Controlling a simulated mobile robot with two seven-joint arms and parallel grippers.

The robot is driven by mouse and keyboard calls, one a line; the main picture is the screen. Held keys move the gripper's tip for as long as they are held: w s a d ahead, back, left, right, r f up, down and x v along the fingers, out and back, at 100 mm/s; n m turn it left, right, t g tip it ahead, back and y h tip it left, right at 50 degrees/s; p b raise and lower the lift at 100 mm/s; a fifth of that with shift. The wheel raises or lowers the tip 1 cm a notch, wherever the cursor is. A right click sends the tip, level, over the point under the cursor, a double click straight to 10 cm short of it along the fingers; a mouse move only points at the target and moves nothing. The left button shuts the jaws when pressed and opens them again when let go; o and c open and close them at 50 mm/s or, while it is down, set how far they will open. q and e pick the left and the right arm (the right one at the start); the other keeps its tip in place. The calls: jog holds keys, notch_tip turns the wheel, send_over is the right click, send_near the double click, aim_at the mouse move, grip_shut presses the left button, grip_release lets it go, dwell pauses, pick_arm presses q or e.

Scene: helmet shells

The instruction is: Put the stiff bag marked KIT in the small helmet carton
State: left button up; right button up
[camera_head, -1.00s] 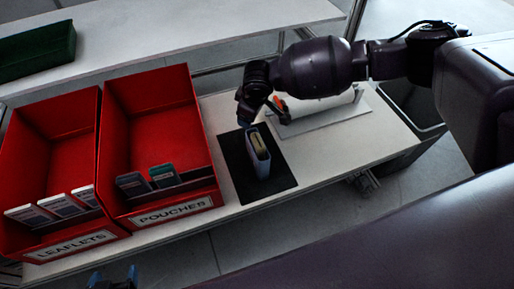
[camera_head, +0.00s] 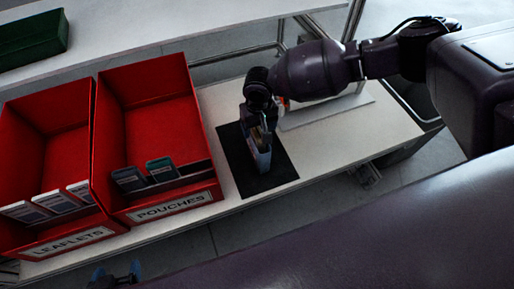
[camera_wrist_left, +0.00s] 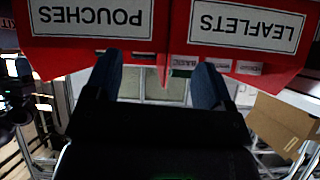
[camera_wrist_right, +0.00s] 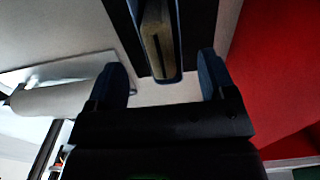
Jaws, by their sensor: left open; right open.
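A slim blue open-topped holder (camera_head: 262,158) stands on a black mat (camera_head: 238,178), with a tan slab inside; the slab also shows in the right wrist view (camera_wrist_right: 156,42). My left gripper (camera_head: 118,272) is open and empty, low in front of the red bins. A brown cardboard carton (camera_wrist_left: 282,122) shows at the right of the left wrist view; I cannot tell whether it is the small helmet carton.
The red POUCHES bin (camera_head: 172,208) holds two dark flat packs (camera_head: 160,168). The red LEAFLETS bin (camera_head: 75,243) holds several white-and-grey packs. A green box (camera_head: 32,40) sits on the back table.

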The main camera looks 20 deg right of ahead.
aim_at(259, 134)
jog(key=shift+s+f+b, duration=0.1)
jog(key=shift+f+b, duration=0.7)
jog(key=shift+f, duration=1.95)
jog(key=shift+a, duration=0.1)
jog(key=c, duration=1.3)
